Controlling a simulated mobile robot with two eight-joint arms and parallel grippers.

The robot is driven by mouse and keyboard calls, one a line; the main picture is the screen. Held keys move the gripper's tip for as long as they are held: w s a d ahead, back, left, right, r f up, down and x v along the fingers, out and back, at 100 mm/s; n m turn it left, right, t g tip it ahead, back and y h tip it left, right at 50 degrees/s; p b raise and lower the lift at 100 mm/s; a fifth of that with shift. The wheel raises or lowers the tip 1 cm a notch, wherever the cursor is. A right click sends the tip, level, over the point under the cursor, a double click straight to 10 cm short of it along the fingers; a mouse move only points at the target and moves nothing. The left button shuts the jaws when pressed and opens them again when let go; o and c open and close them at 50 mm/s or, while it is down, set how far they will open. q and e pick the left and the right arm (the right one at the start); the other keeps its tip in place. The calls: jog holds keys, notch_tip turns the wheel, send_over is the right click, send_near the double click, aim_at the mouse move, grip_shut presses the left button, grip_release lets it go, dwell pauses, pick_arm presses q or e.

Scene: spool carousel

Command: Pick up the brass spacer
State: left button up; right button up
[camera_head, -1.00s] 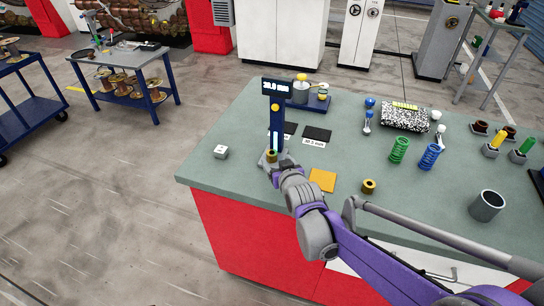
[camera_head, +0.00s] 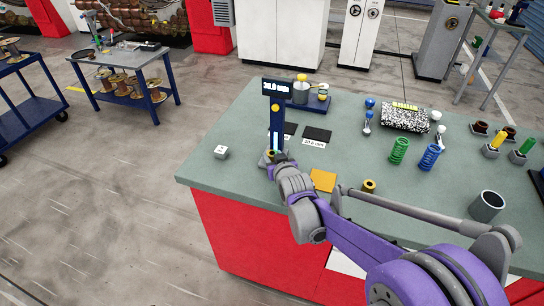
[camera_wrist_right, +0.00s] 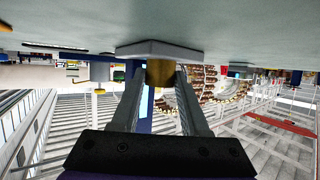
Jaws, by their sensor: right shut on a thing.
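A brass spacer (camera_wrist_right: 160,73) sits between the fingers of my right gripper (camera_wrist_right: 158,84) in the right wrist view, against the pale base plate (camera_wrist_right: 158,49) of the gauge stand. In the head view my right gripper (camera_head: 273,160) is at the foot of the blue gauge stand (camera_head: 276,128). It is shut on the spacer, which the gripper mostly hides there. A second brass ring-shaped spacer (camera_head: 369,186) stands alone on the bench, right of an orange square pad (camera_head: 323,180). My left gripper is not in view.
The green-grey bench (camera_head: 235,190) also holds a small white block (camera_head: 221,152), dark labelled pads (camera_head: 317,134), a green spring (camera_head: 399,151), a blue spring (camera_head: 429,157) and a grey cup (camera_head: 487,206). The bench's front left is clear.

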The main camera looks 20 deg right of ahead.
grip_shut()
